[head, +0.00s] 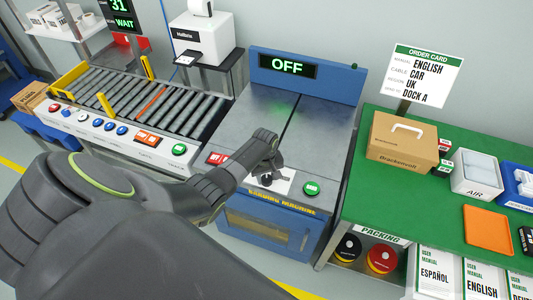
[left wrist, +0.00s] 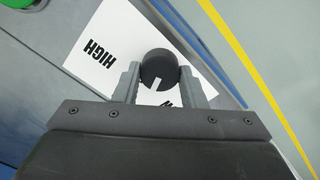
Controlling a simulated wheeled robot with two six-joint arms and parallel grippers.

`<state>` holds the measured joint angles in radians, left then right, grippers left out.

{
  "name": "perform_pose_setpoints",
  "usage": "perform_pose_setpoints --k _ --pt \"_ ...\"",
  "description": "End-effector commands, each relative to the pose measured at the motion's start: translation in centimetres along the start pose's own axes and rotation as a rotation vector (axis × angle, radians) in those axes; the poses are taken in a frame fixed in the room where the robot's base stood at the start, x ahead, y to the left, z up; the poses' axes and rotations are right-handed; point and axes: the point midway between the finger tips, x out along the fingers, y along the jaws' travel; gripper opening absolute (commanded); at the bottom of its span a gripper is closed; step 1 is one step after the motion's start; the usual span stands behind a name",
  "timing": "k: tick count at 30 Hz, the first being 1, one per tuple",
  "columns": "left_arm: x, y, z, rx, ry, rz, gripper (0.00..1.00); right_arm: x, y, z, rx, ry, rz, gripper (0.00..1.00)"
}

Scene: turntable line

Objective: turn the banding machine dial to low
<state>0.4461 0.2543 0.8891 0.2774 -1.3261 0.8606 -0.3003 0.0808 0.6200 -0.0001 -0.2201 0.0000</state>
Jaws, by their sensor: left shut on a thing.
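The banding machine (head: 285,108) stands in the middle of the head view, and its display (head: 287,66) reads OFF. Its round black dial (left wrist: 158,66) sits on a white label plate (left wrist: 100,62) on the front panel. My left gripper (left wrist: 160,76) is shut on the dial, with one finger on each side. The dial's white pointer mark faces the gripper body in the left wrist view. The word HIGH shows on the plate to the left; another word by the pointer is mostly hidden. In the head view my left gripper (head: 271,171) largely covers the dial.
A green button (head: 312,188) is right of the dial and a red switch (head: 216,159) is left of it. A roller conveyor (head: 150,100) stands to the left. A green packing table (head: 390,190) with a cardboard box (head: 402,140) stands close on the right.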

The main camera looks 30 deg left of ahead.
Motion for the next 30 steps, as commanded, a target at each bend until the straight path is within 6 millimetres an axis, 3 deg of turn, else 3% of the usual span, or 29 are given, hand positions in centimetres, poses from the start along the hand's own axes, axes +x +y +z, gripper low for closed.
perform_pose_setpoints --k 3,15,30 --pt "-0.5 0.1 -0.1 -0.102 0.006 0.002 0.15 -1.2 0.1 -0.1 0.0 0.0 0.0 0.36" --pt "-0.3 0.1 -0.1 -0.352 0.013 0.003 0.15 -2.6 0.2 -0.3 0.0 0.0 0.0 0.36" --pt "-0.2 0.1 -0.2 -0.426 0.016 0.004 0.15 -2.9 0.2 -0.3 0.0 0.0 0.0 0.36"
